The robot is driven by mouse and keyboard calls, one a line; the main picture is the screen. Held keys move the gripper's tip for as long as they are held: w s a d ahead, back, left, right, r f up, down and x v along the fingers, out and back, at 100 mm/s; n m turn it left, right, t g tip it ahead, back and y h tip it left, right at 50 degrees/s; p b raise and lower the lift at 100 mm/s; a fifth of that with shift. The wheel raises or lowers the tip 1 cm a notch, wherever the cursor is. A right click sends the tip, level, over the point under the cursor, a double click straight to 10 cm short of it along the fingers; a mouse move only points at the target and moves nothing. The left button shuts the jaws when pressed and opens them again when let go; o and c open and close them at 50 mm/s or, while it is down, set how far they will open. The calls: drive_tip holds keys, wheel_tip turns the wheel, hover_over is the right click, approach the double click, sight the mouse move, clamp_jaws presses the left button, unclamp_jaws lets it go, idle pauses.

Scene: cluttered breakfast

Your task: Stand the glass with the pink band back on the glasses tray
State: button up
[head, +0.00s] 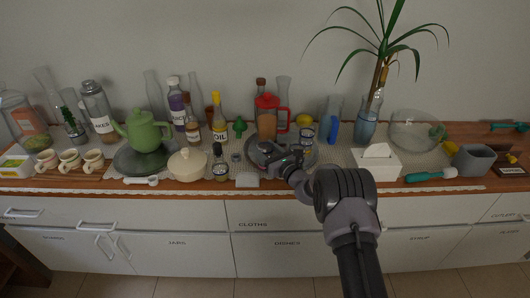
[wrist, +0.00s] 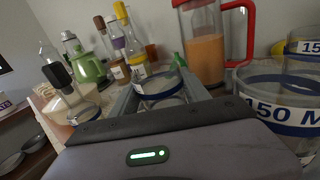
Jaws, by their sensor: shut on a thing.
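My gripper (wrist: 161,78) is shut on a clear glass (wrist: 162,98) that stands between its two fingers in the wrist view. A bluish line shows around this glass; I see no pink band on it. In the head view my gripper (head: 279,160) is over a dark round tray (head: 253,150), and its wrist hides much of that tray. Whether the held glass touches a surface cannot be told. Close by on the right in the wrist view are a clear glass with a blue band marked 150 M (wrist: 270,112) and another blue-banded one (wrist: 305,48) behind it.
A red-handled jug of orange drink (head: 267,122) stands right behind the gripper. A tissue box (head: 376,162) is to the right.

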drive_tip(key=o, duration=1.5)
drive_tip(key=shift+o, duration=0.2)
